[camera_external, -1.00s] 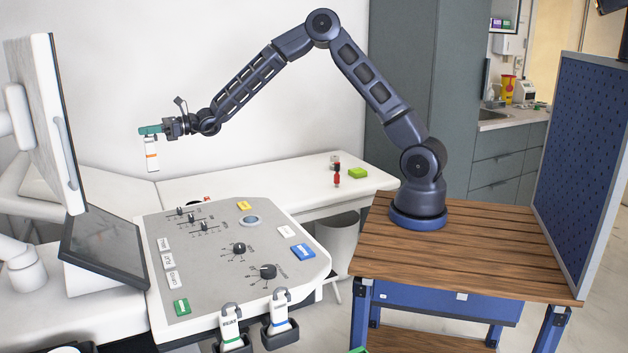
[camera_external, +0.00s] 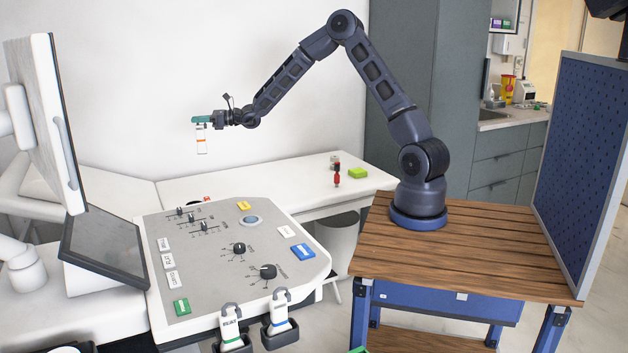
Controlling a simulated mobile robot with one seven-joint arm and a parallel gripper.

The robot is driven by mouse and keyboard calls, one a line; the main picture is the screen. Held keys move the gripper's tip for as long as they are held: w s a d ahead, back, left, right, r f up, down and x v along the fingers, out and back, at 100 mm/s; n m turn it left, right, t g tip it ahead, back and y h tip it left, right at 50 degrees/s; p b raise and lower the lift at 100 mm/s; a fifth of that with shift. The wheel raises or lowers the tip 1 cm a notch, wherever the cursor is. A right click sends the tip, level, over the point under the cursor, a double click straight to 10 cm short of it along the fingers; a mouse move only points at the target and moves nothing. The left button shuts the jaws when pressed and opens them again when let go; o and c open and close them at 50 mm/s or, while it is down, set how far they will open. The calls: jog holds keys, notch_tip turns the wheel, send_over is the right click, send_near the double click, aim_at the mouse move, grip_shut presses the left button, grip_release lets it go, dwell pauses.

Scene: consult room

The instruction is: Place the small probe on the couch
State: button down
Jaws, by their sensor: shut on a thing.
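My gripper (camera_external: 203,120) is shut on a small white probe (camera_external: 201,141) with an orange band. The probe hangs upright below the green fingers, in the air above the white couch and the back of the control console. The white couch (camera_external: 240,185) runs along the wall behind the console (camera_external: 215,262). Two other white probes, one with a green band (camera_external: 232,332) and one with a blue band (camera_external: 280,312), sit in holders at the console's front edge.
A monitor (camera_external: 45,120) and a tilted screen (camera_external: 104,245) stand at the left. The air around my gripper is clear.

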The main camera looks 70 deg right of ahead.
jog(key=s+d+f+m+t+h, duration=0.1)
jog(key=s+d+m+h, duration=0.3)
jog(key=d, duration=0.7)
jog(key=s+d+f+n+h, duration=0.1)
jog(key=s+d, duration=0.5)
jog(key=d, duration=0.5)
jog(key=s+d+f+m+t+h, duration=0.1)
jog(key=s+d+f+m+h, duration=0.3)
jog(key=d, duration=0.8)
jog(key=s+d+f+m+g+h, duration=0.1)
jog(key=s+d+h, duration=0.2)
jog(key=s+d, duration=0.9)
jog(key=s+d+m+h, duration=0.25)
jog(key=s+d, duration=0.65)
jog(key=s, duration=0.5)
notch_tip(320, 180, down, 20)
jog(key=shift+s+d+n, duration=0.15)
jog(key=shift+s+n, duration=0.05)
jog(key=shift+n, duration=0.15)
jog(key=shift+f+h, duration=0.1)
jog(key=shift+h, duration=0.15)
jog(key=c, duration=1.6)
grip_release()
jog(key=shift+o, duration=0.4)
